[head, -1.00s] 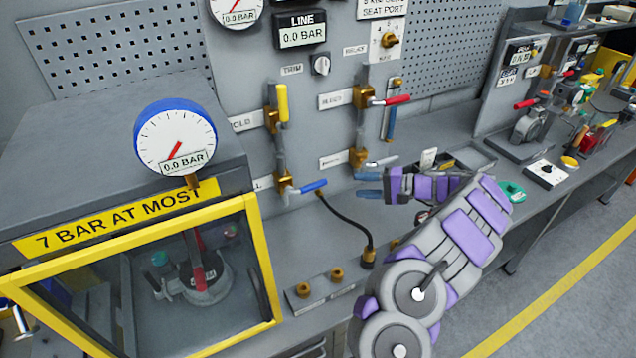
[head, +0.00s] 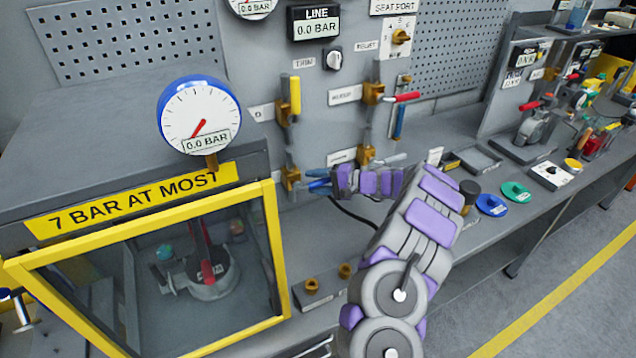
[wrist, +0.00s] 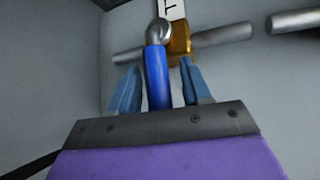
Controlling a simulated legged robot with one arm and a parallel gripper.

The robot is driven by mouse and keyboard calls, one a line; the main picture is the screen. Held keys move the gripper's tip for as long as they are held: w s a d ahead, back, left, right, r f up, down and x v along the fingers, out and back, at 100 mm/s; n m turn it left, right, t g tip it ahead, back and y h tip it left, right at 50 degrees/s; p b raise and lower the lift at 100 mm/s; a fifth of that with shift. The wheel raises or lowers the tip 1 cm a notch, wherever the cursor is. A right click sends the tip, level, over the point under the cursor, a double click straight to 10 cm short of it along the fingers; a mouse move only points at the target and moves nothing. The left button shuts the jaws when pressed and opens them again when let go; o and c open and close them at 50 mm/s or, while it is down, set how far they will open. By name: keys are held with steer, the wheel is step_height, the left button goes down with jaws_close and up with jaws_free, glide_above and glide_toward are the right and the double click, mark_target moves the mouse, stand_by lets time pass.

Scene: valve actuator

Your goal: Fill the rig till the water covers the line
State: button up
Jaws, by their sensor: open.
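A blue lever (wrist: 157,75) on a brass valve (wrist: 179,42) shows in the wrist view, with pipe running to both sides. My gripper (wrist: 160,66) is open, with one blue finger on each side of the lever; I cannot tell whether either touches it. In the head view my gripper (head: 318,181) is at the lower-left brass valve (head: 290,178), and the lever there is hard to tell from my fingers. The rig's yellow-framed case (head: 275,245) holds a grey fitting (head: 212,275). I cannot make out water or a line.
The blue-rimmed gauge (head: 199,116) and the LINE display (head: 316,26) read 0.0 BAR. A yellow-handled valve (head: 295,95) and a red-handled valve (head: 404,97) are above my gripper. Brass fittings (head: 345,270) stand on the bench below. Blue and green discs lie at right.

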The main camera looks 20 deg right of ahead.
steer(key=shift+d, duration=0.4)
steer(key=shift+d+f, duration=0.1)
steer(key=shift+d, duration=0.4)
steer(key=c, duration=0.3)
steer(key=shift+c, duration=0.8)
steer(key=shift+a, duration=0.45)
jaws_close()
